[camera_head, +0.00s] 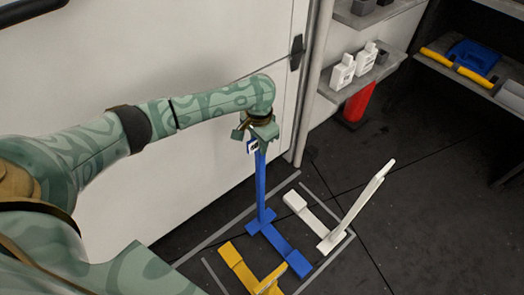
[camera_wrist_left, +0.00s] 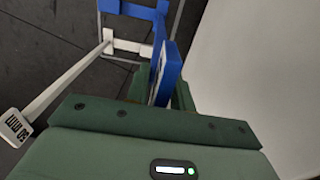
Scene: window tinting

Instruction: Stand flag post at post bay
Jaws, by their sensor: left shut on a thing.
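My left gripper (camera_head: 261,136) is shut on the top of a blue flag post (camera_head: 261,185), beside its small blue-and-white flag. The post is upright, with a long flat blue foot (camera_head: 283,246) at floor level; I cannot tell whether it bears fully on the floor. The blue post also shows between the fingers in the left wrist view (camera_wrist_left: 170,70). The foot lies within the post bay, marked by grey floor lines (camera_head: 318,197), between a white post (camera_head: 360,205) and a yellow post (camera_head: 238,268). My right gripper is not in view.
A white wall panel (camera_head: 200,50) stands close behind the blue post. Shelves at right hold white bottles (camera_head: 343,70) and a blue-and-yellow item (camera_head: 470,55). A red cone (camera_head: 357,103) stands beneath. Dark floor (camera_head: 430,215) is clear at right.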

